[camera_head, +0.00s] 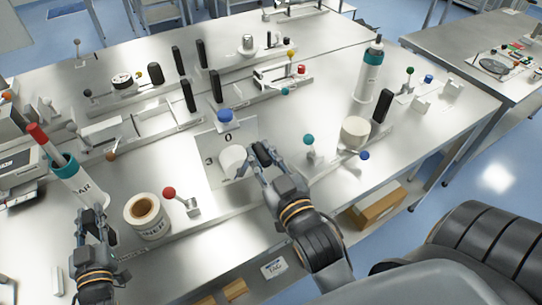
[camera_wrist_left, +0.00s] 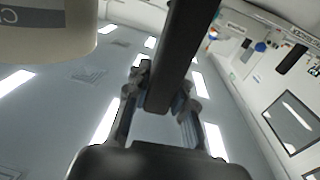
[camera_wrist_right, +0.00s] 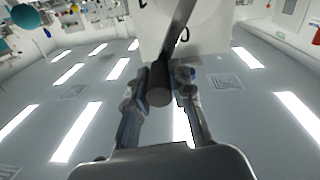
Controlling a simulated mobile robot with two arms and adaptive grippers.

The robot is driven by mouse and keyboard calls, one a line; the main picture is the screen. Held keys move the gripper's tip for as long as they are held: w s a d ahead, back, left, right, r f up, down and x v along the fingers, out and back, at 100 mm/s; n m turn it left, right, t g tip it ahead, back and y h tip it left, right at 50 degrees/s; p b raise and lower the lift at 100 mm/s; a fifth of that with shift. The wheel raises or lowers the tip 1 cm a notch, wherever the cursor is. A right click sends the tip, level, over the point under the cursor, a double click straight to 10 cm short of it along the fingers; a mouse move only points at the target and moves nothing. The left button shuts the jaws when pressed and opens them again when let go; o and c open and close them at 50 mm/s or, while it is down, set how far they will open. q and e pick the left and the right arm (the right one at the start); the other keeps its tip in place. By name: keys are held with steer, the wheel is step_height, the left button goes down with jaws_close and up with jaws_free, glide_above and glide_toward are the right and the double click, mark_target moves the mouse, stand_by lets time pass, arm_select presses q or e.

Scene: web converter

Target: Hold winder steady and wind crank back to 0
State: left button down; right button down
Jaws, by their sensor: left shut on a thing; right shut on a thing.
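The winder shows in the head view as a pale plate (camera_head: 208,174) with the numbers 0 and 3 and a white round hub (camera_head: 232,159). A blue knob (camera_head: 225,116) stands at its back edge. My right gripper (camera_head: 262,160) is shut on the dark crank handle at the hub's right side; the handle's round end (camera_wrist_right: 159,93) shows between the fingers in the right wrist view. My left gripper (camera_head: 91,222) is at the front left, shut on a dark bar (camera_wrist_left: 180,60) that runs up between its fingers. What that bar belongs to is unclear.
A tape roll (camera_head: 147,216) and a red-knobbed lever (camera_head: 181,201) stand between my grippers. A white bottle (camera_head: 76,181) with a red tip is behind the left gripper. Rails with black handles (camera_head: 188,95) lie behind the winder. A teal-topped bottle (camera_head: 369,78) stands at back right.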

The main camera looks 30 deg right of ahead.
arm_select(q)
steer(key=shift+s+f, duration=0.1)
steer(key=shift+f, duration=0.5)
arm_select(e)
steer(key=shift+w+a+r+n, duration=0.1)
steer(key=shift+a+n, duration=0.6)
steer(key=shift+n, duration=0.7)
steer(key=shift+w+a+r+n, duration=0.1)
steer(key=shift+a+n, duration=0.55)
steer(key=shift+n, duration=0.75)
steer(key=shift+a+r+n, duration=0.1)
steer(key=shift+a+n, duration=0.6)
steer(key=shift+n, duration=0.7)
steer(key=c, duration=1.2)
jaws_free()
steer(key=shift+o, duration=0.2)
arm_select(q)
steer(key=shift+r+p, duration=0.3)
steer(key=shift+p, duration=0.15)
arm_select(e)
steer(key=shift+w+r, duration=0.1)
steer(key=shift+r, duration=0.4)
